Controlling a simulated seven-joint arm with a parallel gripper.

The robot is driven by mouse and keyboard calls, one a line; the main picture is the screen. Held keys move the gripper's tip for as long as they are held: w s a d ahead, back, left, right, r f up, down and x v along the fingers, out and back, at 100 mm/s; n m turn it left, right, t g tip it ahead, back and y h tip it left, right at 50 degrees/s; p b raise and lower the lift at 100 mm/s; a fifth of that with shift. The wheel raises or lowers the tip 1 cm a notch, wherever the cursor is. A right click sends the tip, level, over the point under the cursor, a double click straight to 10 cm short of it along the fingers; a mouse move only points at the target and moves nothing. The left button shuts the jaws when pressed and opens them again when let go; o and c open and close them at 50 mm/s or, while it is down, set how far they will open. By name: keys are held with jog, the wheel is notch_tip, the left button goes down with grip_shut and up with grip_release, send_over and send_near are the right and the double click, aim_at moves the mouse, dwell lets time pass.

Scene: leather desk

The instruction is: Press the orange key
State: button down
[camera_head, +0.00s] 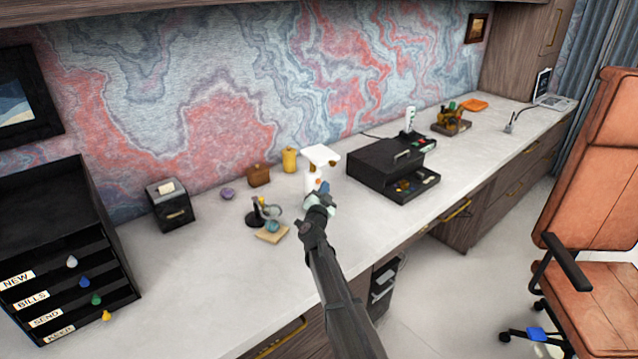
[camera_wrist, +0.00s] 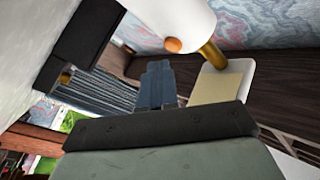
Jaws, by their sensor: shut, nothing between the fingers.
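A white device (camera_head: 313,180) with a flat white plate (camera_head: 320,155) on top stands on the desk, in front of my gripper. In the wrist view its rounded white body (camera_wrist: 165,15) carries the round orange key (camera_wrist: 172,45). A gold post (camera_wrist: 212,55) joins the body to the plate, which has a cream pad (camera_wrist: 218,85). My gripper (camera_head: 321,187) is at the device's front, and its fingers hide part of the body in the head view. In the wrist view the shut, empty fingertips (camera_wrist: 157,66) sit just below the orange key in the picture. A gap shows between them there.
A black box with an open drawer (camera_head: 395,170) stands close to the right. A small magnifier stand (camera_head: 262,213) with a tan pad is at the left. Yellow and brown containers (camera_head: 289,159) stand behind. The desk front (camera_head: 240,290) is clear at the left.

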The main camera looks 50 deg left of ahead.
jog(key=shift+a, duration=0.2)
jog(key=shift+a, duration=0.25)
jog(key=shift+a, duration=0.65)
dwell(1.1)
jog(key=shift+d, duration=0.15)
dwell(0.4)
jog(key=shift+d, duration=0.95)
jog(key=d, duration=0.5)
jog(key=shift+s, duration=0.25)
jog(key=shift+w, duration=0.1)
dwell(0.4)
